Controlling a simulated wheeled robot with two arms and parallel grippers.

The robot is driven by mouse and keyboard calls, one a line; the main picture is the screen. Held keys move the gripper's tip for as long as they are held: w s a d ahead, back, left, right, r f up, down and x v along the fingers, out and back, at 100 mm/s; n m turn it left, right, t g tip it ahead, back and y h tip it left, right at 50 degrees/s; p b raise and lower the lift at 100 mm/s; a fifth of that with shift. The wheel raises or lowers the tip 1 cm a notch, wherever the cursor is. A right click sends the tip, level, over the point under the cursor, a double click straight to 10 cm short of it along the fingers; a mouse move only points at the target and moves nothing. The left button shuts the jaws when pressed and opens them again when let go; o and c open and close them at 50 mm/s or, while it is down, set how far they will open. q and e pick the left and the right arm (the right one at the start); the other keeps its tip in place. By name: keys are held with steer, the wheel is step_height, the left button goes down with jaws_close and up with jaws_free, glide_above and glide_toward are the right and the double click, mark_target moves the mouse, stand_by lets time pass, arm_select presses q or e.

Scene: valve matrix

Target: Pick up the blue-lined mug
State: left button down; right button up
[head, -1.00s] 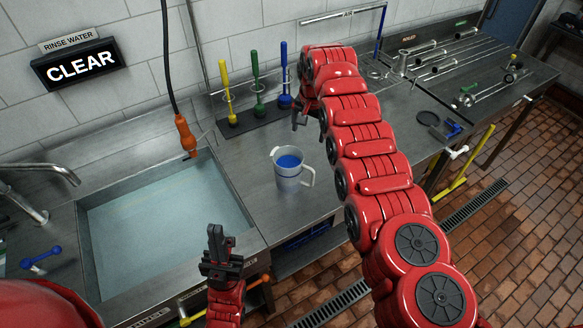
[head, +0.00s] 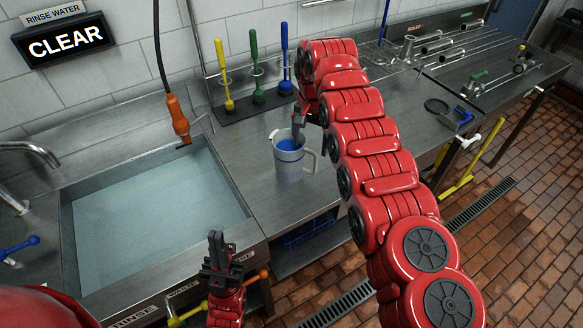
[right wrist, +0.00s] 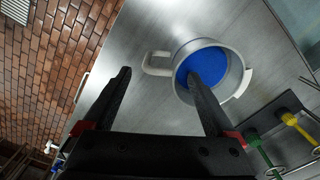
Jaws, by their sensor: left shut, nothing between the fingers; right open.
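The blue-lined mug (head: 289,165) is pale grey with a blue inside and stands upright on the steel counter right of the sink. Its handle points right in the head view. My right gripper (head: 298,122) is open at the mug's rim. In the right wrist view, one finger of the right gripper (right wrist: 160,78) overlaps the blue inside of the mug (right wrist: 240,75); the other is outside, with the handle (right wrist: 157,63) appearing between the tips. I cannot tell how deep the finger reaches. My left gripper (head: 217,246) is shut and empty in front of the sink's edge.
The water-filled sink (head: 236,222) lies left of the mug. Yellow, green and blue brushes (head: 254,70) stand in a rack behind it. An orange pendant (head: 179,122) hangs over the sink. A black disc (head: 436,106) lies right of my right arm.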

mark_target(311, 151)
steer(key=shift+f, duration=0.3)
steer(key=shift+s+d+f+p, duration=0.1)
steer(key=shift+d+f+p, duration=0.05)
steer(key=shift+f+p, duration=0.65)
step_height(311, 151, down, 3)
steer(key=shift+d+f+p, duration=0.1)
steer(key=shift+p, duration=0.75)
steer(key=shift+f, duration=0.15)
jaws_close()
